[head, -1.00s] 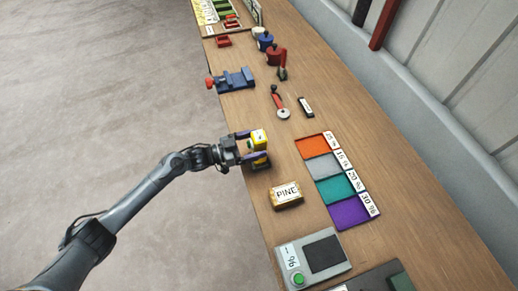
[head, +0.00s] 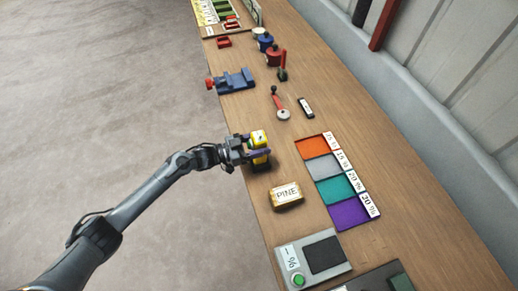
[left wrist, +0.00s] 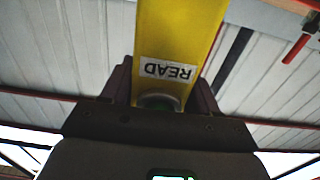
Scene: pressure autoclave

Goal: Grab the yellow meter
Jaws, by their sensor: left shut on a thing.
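The yellow meter (head: 258,138) stands at the near left edge of the wooden bench in the head view. My left gripper (head: 257,151) is shut on it, with a finger on either side. In the left wrist view the meter (left wrist: 180,40) rises between the two fingers, with a label reading READ, upside down, and a round greenish part below it. Its lower part is mostly hidden by the gripper in the head view. My right gripper is not in view.
A block labelled PINE (head: 286,196) lies in front of the meter. Coloured percentage trays (head: 330,166) are to its right. A grey device with a green button (head: 313,260) is nearer. A blue vise (head: 233,81) stands further back at the edge. The bench between them is clear.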

